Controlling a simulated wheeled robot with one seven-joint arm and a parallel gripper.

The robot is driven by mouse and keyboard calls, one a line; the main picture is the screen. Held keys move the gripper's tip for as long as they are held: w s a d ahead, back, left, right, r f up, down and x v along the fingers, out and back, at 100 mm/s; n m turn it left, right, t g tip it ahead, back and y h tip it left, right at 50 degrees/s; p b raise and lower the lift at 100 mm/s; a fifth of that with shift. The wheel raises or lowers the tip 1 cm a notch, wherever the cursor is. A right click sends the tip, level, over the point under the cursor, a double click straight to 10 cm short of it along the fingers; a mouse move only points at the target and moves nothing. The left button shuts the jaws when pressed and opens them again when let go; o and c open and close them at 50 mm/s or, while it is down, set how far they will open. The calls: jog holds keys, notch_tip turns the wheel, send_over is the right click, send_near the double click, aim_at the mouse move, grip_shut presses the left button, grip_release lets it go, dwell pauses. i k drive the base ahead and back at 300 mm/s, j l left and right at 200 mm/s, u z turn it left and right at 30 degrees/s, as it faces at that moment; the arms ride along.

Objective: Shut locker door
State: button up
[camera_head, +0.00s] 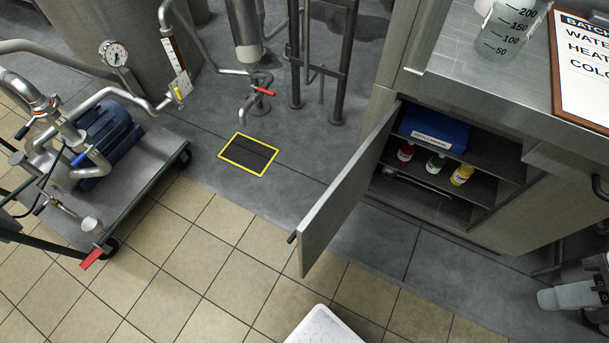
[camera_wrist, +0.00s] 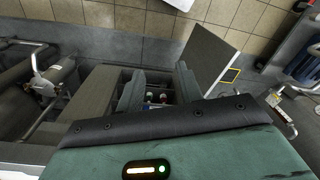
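The locker door (camera_head: 343,203) is a flat grey panel standing wide open, swung out from the left side of the locker opening. A small dark handle (camera_head: 291,238) sits near its free edge. The locker (camera_head: 540,205) is a grey cabinet with dark shelves; a blue box and several bottles show inside. In the wrist view, the door (camera_wrist: 216,58) stands upper right of my gripper (camera_wrist: 159,72). The bottles show beyond the gap.
A counter (camera_head: 470,62) above the locker holds a beaker (camera_head: 508,32) and a clipboard (camera_head: 585,60). A wheeled cart with a blue pump (camera_head: 107,137) stands at left. A yellow-bordered floor mark (camera_head: 248,154) lies behind the door. The tiled floor left of the door is clear.

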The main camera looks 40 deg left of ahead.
aim_at(321, 225)
jog(key=j, duration=1.1)
jog(key=k+j, duration=0.1)
jog(key=j, duration=0.95)
jog(key=k+j, duration=0.2)
jog(key=j, duration=0.15)
jog(key=k+j+z, duration=0.1)
jog(key=j, duration=0.25)
jog(key=k+j, duration=0.3)
jog(key=j+z, duration=0.05)
jog(key=j, duration=0.05)
